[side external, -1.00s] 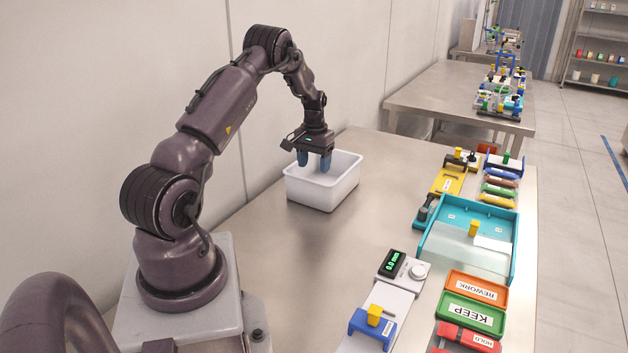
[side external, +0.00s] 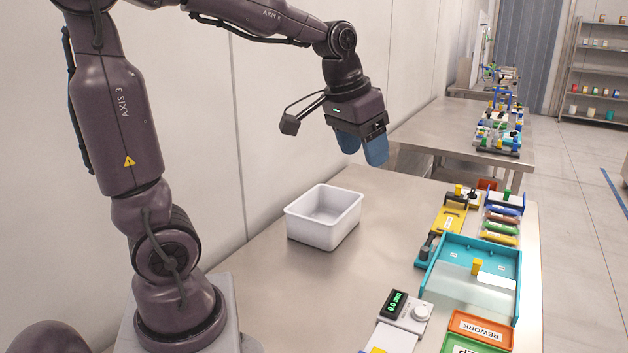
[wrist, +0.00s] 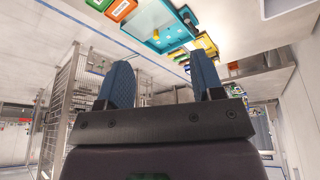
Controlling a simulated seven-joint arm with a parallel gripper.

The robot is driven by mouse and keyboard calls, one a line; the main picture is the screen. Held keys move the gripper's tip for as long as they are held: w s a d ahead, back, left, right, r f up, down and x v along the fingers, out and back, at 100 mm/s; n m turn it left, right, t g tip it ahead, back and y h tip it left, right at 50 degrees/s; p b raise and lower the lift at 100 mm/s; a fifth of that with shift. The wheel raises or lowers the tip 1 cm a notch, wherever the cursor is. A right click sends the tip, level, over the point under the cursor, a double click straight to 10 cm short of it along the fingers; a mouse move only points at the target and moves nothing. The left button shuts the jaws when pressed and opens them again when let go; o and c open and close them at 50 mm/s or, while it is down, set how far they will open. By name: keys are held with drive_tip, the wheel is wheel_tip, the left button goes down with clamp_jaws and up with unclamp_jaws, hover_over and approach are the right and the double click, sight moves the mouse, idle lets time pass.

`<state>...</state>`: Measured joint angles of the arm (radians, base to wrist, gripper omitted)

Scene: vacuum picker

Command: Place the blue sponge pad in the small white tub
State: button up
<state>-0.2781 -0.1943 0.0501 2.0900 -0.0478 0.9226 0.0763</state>
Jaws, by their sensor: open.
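The small white tub (side external: 318,232) stands upright on the steel table, left of its middle in the side view. The part of its inside that shows looks empty; the near wall hides some of its floor. My gripper (side external: 362,152) has two blue fingers and hangs in the air above and to the right of the tub, clear of it. In the wrist view my gripper (wrist: 160,92) is open, with a wide empty gap between the fingers. I cannot make out a separate blue sponge pad in either view.
A teal tray (side external: 447,258) stands on the right of the table, with several coloured pouches (side external: 499,229) behind it. A black and white device (side external: 405,310) with a green display and an orange REWORK tray (side external: 482,330) are nearer. The table around the tub is bare.

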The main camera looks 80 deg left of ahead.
drive_tip(key=s+d+m+t, duration=0.1)
drive_tip(key=s+d+m, duration=0.2)
drive_tip(key=s+d, duration=0.6)
drive_tip(key=shift+s+d+f+t+h, duration=0.3)
drive_tip(key=shift+s+f+t, duration=0.1)
drive_tip(key=shift+s, duration=0.35)
